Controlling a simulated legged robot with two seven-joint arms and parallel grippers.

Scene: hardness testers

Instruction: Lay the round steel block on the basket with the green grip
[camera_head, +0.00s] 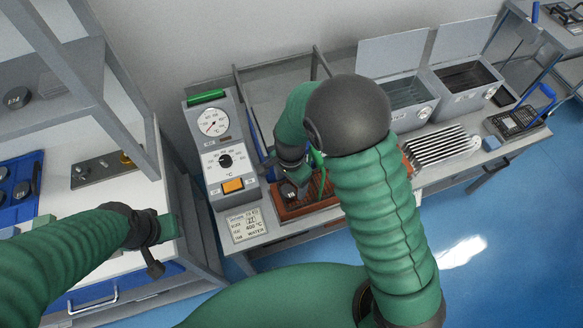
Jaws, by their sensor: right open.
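A dark block with a pale mark (289,191), apparently the round steel block, lies at the left end of a reddish-brown slatted surface (312,205). My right gripper (293,176) is open just above it, too close to tell if it touches. A green grip (318,166) stands up right behind the gripper. The basket it belongs to is mostly hidden by my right arm, so I cannot tell whether the block lies in it. My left gripper (158,246) is over the left bench; its jaws are unclear.
A furnace panel (225,160) with dials and an orange switch stands left of the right gripper. Two open tanks (408,95) (465,80), a finned rack (440,147) and a blue-handled basket (515,121) are to the right. Another dark round block (17,97) sits on the left shelf.

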